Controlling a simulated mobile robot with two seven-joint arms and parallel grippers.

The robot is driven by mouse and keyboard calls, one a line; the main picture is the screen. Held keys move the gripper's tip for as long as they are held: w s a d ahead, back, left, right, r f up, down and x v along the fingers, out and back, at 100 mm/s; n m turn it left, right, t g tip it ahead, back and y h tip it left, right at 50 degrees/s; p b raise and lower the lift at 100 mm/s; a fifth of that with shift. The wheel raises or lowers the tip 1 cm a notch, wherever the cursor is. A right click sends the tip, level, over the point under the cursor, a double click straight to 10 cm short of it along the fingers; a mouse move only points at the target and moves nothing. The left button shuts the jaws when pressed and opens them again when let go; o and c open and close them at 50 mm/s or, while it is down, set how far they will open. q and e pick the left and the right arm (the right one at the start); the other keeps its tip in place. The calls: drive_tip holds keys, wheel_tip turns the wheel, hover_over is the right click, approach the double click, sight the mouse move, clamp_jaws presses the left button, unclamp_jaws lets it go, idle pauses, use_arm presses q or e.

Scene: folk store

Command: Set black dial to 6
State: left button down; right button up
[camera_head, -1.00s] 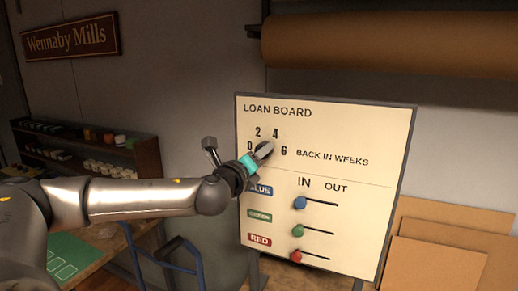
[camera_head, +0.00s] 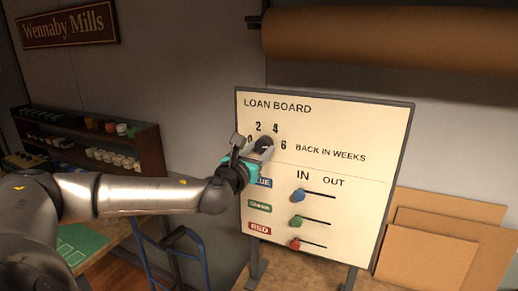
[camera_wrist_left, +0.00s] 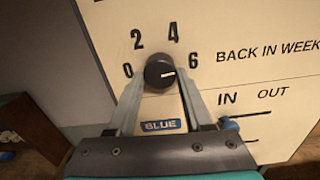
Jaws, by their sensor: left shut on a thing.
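The round black dial (camera_wrist_left: 159,70) is on the white loan board, with 0, 2, 4 and 6 around it. In the left wrist view its white mark points right, slightly upward, toward the 6 (camera_wrist_left: 193,59). My left gripper (camera_wrist_left: 160,82) is shut on the dial, one finger at each side. In the head view my left gripper (camera_head: 252,146) covers part of the dial (camera_head: 264,143) and the area by the 0. My right gripper is not in view.
Below the dial are blue (camera_head: 297,195), green (camera_head: 296,221) and red (camera_head: 294,244) slider knobs, all near the IN side. A blue label (camera_wrist_left: 163,125) sits close under my fingers. Brown panels (camera_head: 425,255) lean at the right.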

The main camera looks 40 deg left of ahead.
use_arm(q)
drive_tip(key=shift+m, duration=0.5)
drive_tip(key=shift+c, duration=1.5)
unclamp_jaws()
drive_tip(key=shift+s+a, duration=0.1)
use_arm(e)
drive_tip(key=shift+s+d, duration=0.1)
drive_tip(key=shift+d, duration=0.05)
